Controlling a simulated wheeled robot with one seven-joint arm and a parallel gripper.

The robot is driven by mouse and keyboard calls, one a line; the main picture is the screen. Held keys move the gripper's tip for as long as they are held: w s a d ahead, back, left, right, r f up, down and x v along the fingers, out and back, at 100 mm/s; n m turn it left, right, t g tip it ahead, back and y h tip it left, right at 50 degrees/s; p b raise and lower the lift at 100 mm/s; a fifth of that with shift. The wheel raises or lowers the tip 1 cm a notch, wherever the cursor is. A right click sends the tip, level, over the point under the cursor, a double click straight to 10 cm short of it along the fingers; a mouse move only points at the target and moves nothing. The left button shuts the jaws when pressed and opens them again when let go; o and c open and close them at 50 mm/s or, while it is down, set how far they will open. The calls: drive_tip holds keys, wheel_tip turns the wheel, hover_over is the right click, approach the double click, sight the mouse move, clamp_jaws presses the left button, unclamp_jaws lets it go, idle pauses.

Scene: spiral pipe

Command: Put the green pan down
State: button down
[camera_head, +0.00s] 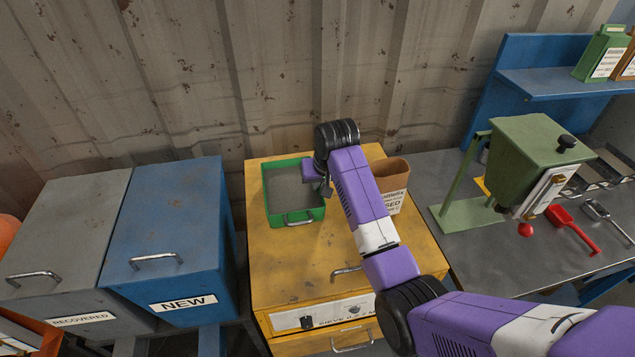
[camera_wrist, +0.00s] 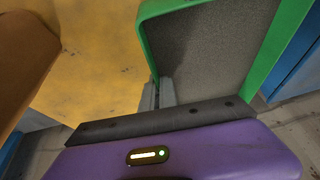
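The green pan (camera_head: 292,222) is a rectangular tray with green walls, a grey inside and a metal handle at its front. In the head view it is over the back left of the yellow cabinet top (camera_head: 300,262); I cannot tell whether it rests there or hangs slightly above. My gripper (camera_head: 326,189) is at the pan's right wall. In the wrist view the gripper fingers (camera_wrist: 158,95) close on the pan's green rim (camera_wrist: 147,45), with the grey inside beyond. The lower part of the grip is hidden by the gripper body.
A brown container (camera_head: 393,178) stands right of my gripper on the cabinet. The blue NEW bin (camera_head: 170,220) and grey RECOVERED bin (camera_head: 75,240) are to the left. A green hopper (camera_head: 530,165) and red scoop (camera_head: 572,228) are on the right bench. The cabinet's front top is clear.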

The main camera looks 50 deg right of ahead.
drive_tip(key=shift+w+r, duration=0.1)
drive_tip(key=c, duration=1.7)
unclamp_jaws()
drive_tip(key=b+v, duration=0.2)
drive_tip(key=v, duration=1)
